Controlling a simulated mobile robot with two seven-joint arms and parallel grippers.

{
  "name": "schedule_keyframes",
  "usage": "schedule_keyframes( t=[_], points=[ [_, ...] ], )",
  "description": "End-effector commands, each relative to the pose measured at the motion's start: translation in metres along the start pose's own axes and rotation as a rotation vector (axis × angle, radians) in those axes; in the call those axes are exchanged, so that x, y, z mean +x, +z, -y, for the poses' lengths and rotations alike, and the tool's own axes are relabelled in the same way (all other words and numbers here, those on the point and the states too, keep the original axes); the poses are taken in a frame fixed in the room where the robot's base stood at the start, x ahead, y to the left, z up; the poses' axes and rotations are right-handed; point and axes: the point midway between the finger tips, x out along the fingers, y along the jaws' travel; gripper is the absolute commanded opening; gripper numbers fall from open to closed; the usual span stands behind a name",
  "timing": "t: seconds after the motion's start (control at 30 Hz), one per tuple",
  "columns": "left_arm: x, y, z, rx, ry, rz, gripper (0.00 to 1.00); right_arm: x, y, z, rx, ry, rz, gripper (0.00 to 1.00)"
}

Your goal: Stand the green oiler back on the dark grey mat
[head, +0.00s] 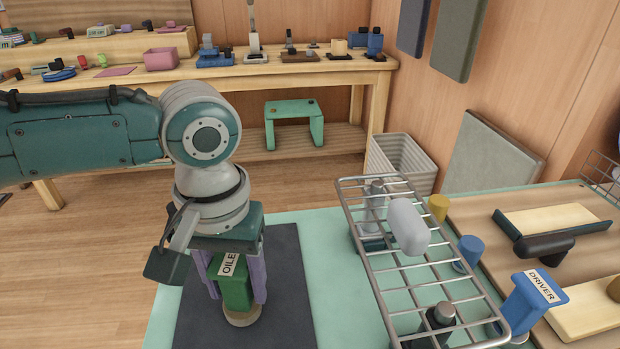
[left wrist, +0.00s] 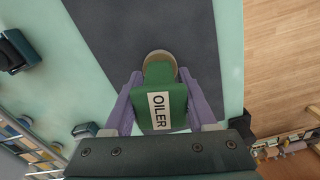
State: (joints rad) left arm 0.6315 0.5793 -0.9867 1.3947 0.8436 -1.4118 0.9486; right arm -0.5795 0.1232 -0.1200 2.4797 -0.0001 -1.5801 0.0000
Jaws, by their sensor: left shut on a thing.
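The green oiler (head: 236,292) has a white label that reads OILER and a tan round base. It is upright over the dark grey mat (head: 291,290) in the head view. My left gripper (head: 239,281) is shut on it, with one purple finger on each side. The left wrist view shows the oiler (left wrist: 163,100) between both fingers, with the dark grey mat (left wrist: 190,32) beyond it. I cannot tell whether the base touches the mat. My right gripper is not in view.
A wire rack (head: 411,265) with bottles stands right of the mat on the pale green table top (head: 330,235). A blue block labelled DRIVER (head: 532,297) is at the far right. A bench (head: 290,72) with small items stands behind.

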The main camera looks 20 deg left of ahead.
Motion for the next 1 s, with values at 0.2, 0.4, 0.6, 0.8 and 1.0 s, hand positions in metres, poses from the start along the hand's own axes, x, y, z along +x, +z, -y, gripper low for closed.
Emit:
schedule_keyframes(
  t=[0.2, 0.4, 0.6, 0.8, 1.0],
  points=[
    [0.001, 0.000, 0.000, 0.000, 0.001, 0.000, 0.70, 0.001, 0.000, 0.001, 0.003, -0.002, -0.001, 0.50],
    [0.001, 0.000, 0.000, 0.000, 0.000, 0.000, 0.92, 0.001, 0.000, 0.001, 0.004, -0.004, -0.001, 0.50],
    [0.001, 0.000, 0.000, 0.000, 0.000, 0.000, 0.92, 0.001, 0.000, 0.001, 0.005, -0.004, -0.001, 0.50],
    [0.000, 0.000, 0.000, 0.000, 0.000, 0.000, 0.92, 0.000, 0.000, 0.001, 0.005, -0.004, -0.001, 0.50],
    [-0.027, -0.001, 0.000, 0.002, 0.002, -0.003, 0.92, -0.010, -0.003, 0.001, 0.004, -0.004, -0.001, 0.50]
  ],
)
